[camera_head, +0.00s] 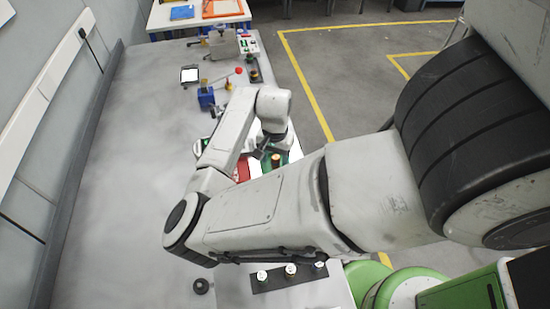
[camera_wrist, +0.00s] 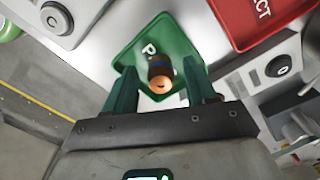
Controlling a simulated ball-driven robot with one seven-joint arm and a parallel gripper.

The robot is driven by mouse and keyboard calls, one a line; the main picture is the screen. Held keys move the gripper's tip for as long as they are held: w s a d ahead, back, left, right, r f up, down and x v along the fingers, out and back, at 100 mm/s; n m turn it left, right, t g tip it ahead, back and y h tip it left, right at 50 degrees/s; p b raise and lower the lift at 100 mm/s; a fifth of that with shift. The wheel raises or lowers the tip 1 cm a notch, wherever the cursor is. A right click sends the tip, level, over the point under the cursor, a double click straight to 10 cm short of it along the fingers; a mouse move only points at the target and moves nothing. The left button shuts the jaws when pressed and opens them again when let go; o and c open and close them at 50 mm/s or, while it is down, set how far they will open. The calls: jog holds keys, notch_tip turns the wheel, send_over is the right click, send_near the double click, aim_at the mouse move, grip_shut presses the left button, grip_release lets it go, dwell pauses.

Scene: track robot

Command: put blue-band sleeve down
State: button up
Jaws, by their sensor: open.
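The blue-band sleeve (camera_wrist: 160,68), a small copper-coloured cylinder with a dark blue band, is in the green tray (camera_wrist: 185,28) in the wrist view. Its copper end faces the camera, and it appears to stand upright. My gripper (camera_wrist: 160,74) is open, with one green finger on each side of the sleeve and visible gaps between. The tray carries a white letter P; the rest of its lettering is hidden. In the head view my arm covers much of this area, and the green tray (camera_head: 283,159) shows only in part beside my wrist.
A red tray (camera_wrist: 250,20) with white lettering lies next to the green one. In the head view, a blue block (camera_head: 206,97) and several small items stand farther along the bench (camera_head: 110,190), whose left side is clear.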

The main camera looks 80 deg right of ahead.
aim_at(275, 158)
notch_tip(275, 158, up, 12)
jog(key=shift+f+b, duration=0.2)
jog(key=shift+b, duration=0.15)
dwell(1.3)
